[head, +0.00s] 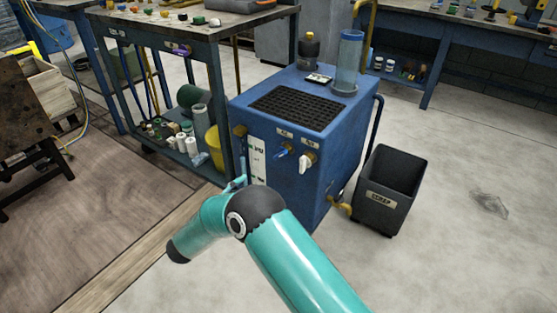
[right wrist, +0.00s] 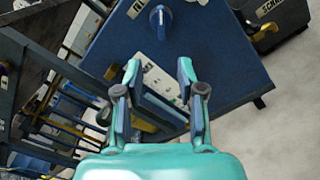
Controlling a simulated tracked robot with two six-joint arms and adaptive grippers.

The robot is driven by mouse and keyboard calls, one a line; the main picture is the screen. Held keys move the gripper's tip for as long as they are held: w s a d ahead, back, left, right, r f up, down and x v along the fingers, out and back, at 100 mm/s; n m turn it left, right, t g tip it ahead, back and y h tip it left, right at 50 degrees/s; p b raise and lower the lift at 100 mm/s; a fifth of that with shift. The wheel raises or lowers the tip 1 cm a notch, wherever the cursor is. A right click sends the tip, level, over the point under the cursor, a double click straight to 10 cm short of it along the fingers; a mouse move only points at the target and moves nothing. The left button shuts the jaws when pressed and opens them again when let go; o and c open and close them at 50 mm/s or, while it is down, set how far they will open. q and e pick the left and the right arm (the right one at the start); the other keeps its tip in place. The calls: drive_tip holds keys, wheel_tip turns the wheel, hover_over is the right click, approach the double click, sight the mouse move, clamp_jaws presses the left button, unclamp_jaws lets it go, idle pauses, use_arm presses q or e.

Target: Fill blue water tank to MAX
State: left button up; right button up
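The blue water tank (head: 315,160) is a boxy cabinet with a dark grate on top. A white gauge plate (head: 257,160) with markings runs down its front left; the water level is too small to read. Its front carries a blue-handled valve (head: 283,153), a white-handled valve (head: 306,162) and a brass fitting (head: 240,131). My right gripper (head: 240,182) is low before the front's left edge, partly hidden by my arm. In the right wrist view its fingers are apart and empty, with the gauge plate (right wrist: 158,82) beyond them and a blue knob (right wrist: 160,20) above. My left gripper is not visible.
A clear cylinder (head: 348,62) and a dark bottle (head: 309,50) stand on the tank. A labelled black bin (head: 391,188) stands to its right, by a yellow pipe. A cluttered shelf trolley (head: 160,60) is close on the left. Open floor lies to the right.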

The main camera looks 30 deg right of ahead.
sight(278, 157)
drive_tip(key=b+x, duration=0.3)
drive_tip(key=x, duration=1.2)
drive_tip(key=shift+d+f+b, duration=0.15)
drive_tip(key=shift+b, duration=0.2)
drive_tip(key=shift+w+d, duration=0.15)
drive_tip(key=shift+d, duration=0.2)
clamp_jaws()
